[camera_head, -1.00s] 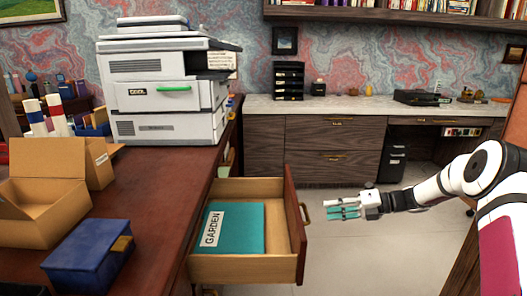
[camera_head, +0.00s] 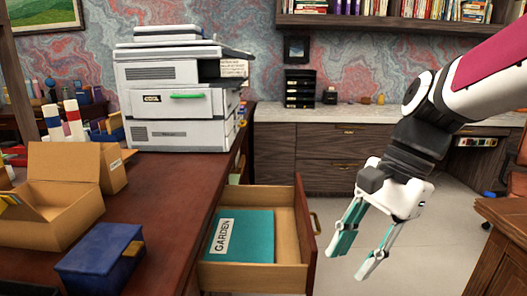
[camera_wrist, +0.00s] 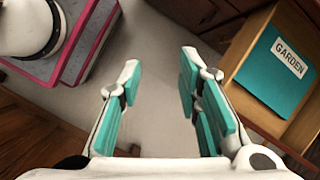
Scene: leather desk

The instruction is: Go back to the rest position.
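My gripper (camera_head: 352,254) hangs over the floor to the right of the open drawer, fingers pointing down. Its teal-padded fingers are apart with nothing between them. The wrist view also shows my gripper (camera_wrist: 157,95) open, with only bare floor between the fingers. A teal folder labelled GARDEN (camera_head: 243,240) lies flat in the open wooden drawer (camera_head: 287,232). The folder (camera_wrist: 272,75) also shows at the right of the wrist view, apart from the fingers.
The leather-topped desk (camera_head: 168,188) holds a printer (camera_head: 180,105), an open cardboard box (camera_head: 45,228) and a blue box (camera_head: 98,255). A wooden desk edge (camera_head: 500,235) stands at the right. A cabinet counter (camera_head: 330,115) runs along the back. Floor between is clear.

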